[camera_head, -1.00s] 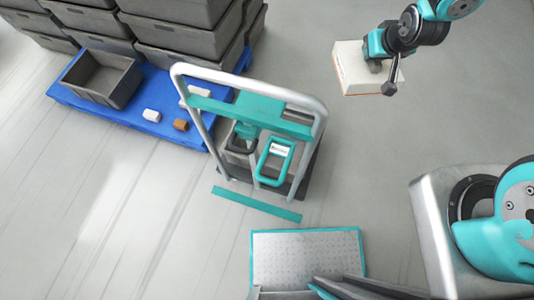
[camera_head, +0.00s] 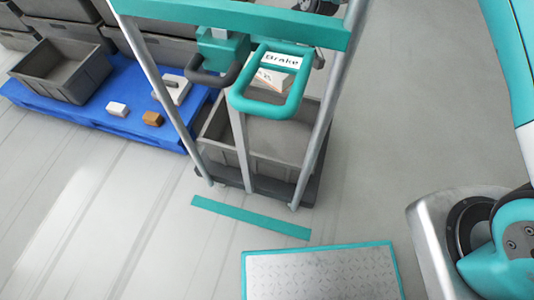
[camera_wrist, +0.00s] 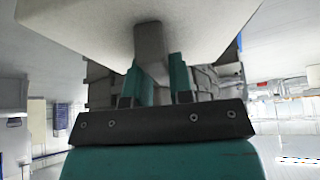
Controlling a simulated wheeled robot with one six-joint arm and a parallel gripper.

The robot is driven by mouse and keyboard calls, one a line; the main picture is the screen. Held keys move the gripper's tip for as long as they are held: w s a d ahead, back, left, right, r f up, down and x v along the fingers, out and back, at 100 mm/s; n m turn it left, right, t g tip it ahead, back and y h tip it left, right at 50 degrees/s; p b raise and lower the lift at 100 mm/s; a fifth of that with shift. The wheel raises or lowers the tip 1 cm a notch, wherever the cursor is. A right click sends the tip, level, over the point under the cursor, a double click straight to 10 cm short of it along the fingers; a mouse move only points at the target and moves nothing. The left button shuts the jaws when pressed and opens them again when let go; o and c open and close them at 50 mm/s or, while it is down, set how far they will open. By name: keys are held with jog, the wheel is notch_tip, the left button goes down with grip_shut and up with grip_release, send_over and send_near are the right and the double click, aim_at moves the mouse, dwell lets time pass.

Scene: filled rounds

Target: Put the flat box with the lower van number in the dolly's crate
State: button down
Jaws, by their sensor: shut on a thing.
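My gripper (camera_wrist: 157,78) is shut on the grey knob of a white box (camera_wrist: 85,25) in the wrist view. In the head view a white box with reddish marking (camera_head: 275,80) shows through the teal brake loop, over the far part of the dolly's grey crate (camera_head: 270,138). It appears to be the held one; whether it touches the crate floor I cannot tell. My gripper is mostly hidden behind the dolly's handle there. Another flat white box with a grey knob (camera_head: 173,88) lies on the blue pallet. No van number is readable.
The dolly's teal-barred frame (camera_head: 235,20) and brake loop (camera_head: 270,105) stand in front of the crate. The blue pallet (camera_head: 95,120) holds an open grey crate (camera_head: 62,70), small white (camera_head: 117,109) and brown (camera_head: 153,118) blocks and stacked crates.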

jog(key=w+a+f+n+g+y+b, duration=0.15)
jog(key=a+f+n+b, duration=0.35)
jog(key=a+f+b, duration=0.8)
jog(key=shift+g, duration=0.35)
jog(key=f+b, duration=0.3)
jog(key=f, duration=0.4)
jog(key=d+f+b, duration=0.1)
jog(key=f+b, duration=0.3)
jog(key=f, duration=0.3)
jog(key=d+f+b, duration=0.1)
jog(key=f+b, duration=0.3)
jog(key=f, duration=0.3)
jog(key=shift+s+d+f, duration=0.2)
jog(key=shift+s+f, duration=0.05)
jog(key=shift+r, duration=0.1)
jog(key=c, duration=1.4)
grip_release()
jog(key=shift+f, duration=0.2)
jog(key=shift+c, duration=0.2)
jog(key=o, duration=0.4)
